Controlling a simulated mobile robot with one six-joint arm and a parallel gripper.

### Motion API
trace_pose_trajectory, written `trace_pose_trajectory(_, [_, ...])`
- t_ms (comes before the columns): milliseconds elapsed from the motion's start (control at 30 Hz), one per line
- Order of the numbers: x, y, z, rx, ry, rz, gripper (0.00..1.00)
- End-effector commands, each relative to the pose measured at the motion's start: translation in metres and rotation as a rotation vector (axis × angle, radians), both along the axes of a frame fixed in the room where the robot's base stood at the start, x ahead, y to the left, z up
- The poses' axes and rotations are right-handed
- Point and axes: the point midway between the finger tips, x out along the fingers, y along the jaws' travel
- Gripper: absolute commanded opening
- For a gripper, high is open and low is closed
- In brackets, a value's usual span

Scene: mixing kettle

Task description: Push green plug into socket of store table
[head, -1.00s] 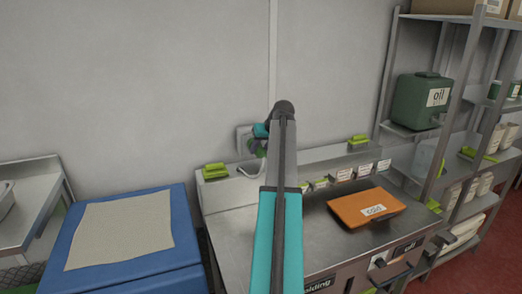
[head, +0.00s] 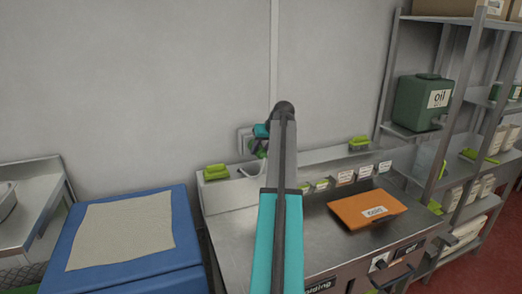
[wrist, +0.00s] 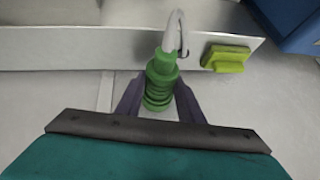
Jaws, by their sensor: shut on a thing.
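The green plug (wrist: 158,82) sits between the two fingers of my gripper (wrist: 156,100) in the wrist view, and the gripper is shut on it. A pale cable (wrist: 173,35) runs from the plug's end. The plug shows there only as a small green bit (head: 262,154), mostly hidden by my arm. I cannot tell how far the plug is in the socket.
A yellow-green brush-like block (head: 215,171) lies on the ledge left of the socket; another (head: 359,142) lies to the right. A blue box (head: 135,245) stands at left, a shelf rack (head: 440,100) at right.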

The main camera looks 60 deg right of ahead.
Motion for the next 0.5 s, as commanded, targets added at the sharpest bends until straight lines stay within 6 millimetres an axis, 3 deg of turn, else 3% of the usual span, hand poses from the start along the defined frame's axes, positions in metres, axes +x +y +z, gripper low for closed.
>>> trace_pose_trajectory(300, [0.0044, -0.0033, 0.0027, -0.005, -0.010, -0.002, 0.11])
trace_pose_trajectory(333, [0.0044, -0.0033, 0.0027, -0.005, -0.010, -0.002, 0.37])
trace_pose_trajectory(433, [0.0040, -0.0032, 0.0025, -0.005, -0.009, -0.002, 0.54])
trace_pose_trajectory(500, [0.0037, -0.0031, 0.0022, -0.005, -0.007, -0.002, 0.56])
